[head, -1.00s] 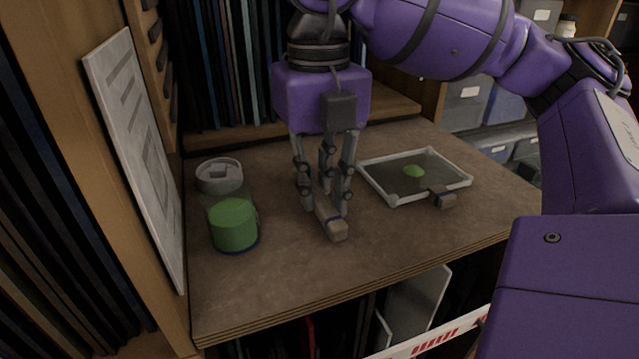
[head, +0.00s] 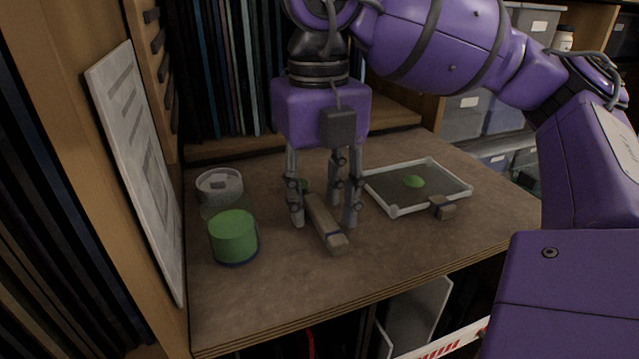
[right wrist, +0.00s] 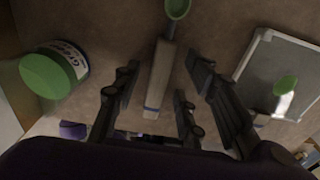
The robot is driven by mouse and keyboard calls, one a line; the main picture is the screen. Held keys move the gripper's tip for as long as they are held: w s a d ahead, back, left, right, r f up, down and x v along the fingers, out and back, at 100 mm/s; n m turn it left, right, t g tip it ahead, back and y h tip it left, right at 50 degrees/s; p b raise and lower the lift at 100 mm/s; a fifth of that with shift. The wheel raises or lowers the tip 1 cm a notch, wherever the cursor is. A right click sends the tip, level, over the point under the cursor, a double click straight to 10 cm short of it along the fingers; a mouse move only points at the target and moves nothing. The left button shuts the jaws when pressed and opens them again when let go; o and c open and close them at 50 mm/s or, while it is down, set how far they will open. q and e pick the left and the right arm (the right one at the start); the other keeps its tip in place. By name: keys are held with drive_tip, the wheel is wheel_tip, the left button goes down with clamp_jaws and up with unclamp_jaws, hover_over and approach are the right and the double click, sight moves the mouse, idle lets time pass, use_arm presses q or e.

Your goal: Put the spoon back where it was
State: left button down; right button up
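The spoon has a pale wooden handle (head: 325,224) with a dark blue band and a green bowl, mostly hidden behind my fingers in the head view. It lies on the brown tabletop. The right wrist view shows its handle (right wrist: 160,76) and green bowl (right wrist: 177,8) clearly. My right gripper (head: 325,217) points down over the spoon, its fingers spread on both sides of the handle with gaps between. It is open and holds nothing. My left gripper is not in view.
A grey board (head: 135,165) leans at left.

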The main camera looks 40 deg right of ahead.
wheel_tip(320, 180, up, 12)
idle(0.5)
